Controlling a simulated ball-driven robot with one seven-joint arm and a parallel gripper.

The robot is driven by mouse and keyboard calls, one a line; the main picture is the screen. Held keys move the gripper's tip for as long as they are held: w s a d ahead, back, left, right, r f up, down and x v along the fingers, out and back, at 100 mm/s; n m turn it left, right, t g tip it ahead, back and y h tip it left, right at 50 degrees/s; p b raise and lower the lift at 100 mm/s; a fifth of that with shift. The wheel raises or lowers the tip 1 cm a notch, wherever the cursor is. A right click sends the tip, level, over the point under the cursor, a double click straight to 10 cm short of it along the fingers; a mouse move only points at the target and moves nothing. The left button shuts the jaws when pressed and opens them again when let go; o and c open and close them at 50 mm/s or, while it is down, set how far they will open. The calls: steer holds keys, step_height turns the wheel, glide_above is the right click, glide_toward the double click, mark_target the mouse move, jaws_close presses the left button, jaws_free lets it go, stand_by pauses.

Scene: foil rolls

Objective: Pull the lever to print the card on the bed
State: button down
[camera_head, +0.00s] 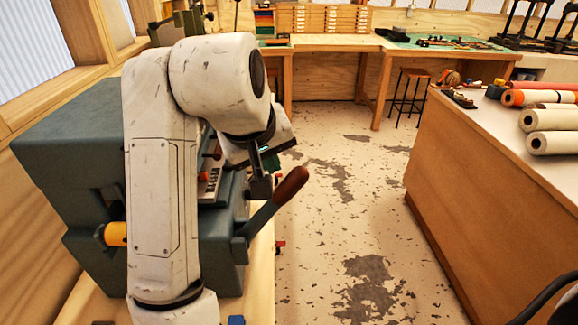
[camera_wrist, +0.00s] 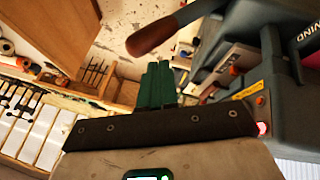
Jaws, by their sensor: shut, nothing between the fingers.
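The machine (camera_head: 75,150) is a large grey-green press on a wooden bench at the left of the head view. Its lever (camera_head: 263,217) angles up and right from the machine's side to a brown wooden handle (camera_head: 291,186). In the wrist view the handle (camera_wrist: 152,36) lies just beyond my gripper (camera_wrist: 158,66), at the top of the picture. My gripper's green fingers are together, empty and apart from the handle. My arm hides much of the machine's front in the head view. I cannot make out a card on the bed.
A wooden counter (camera_head: 500,190) with several rolls (camera_head: 550,118) stands at the right. A workbench (camera_head: 335,42) and a stool (camera_head: 408,92) are at the back. The worn pale floor (camera_head: 335,230) between machine and counter is clear.

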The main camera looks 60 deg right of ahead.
mark_target(292, 176)
steer(key=shift+s+d+f+p, duration=0.2)
steer(key=shift+d+f+p, duration=0.1)
steer(key=shift+d+f, duration=0.75)
steer(key=shift+s+d+f+p, duration=0.2)
steer(key=shift+d+f+p, duration=0.05)
steer(key=shift+d+f, duration=0.8)
steer(key=shift+d, duration=0.1)
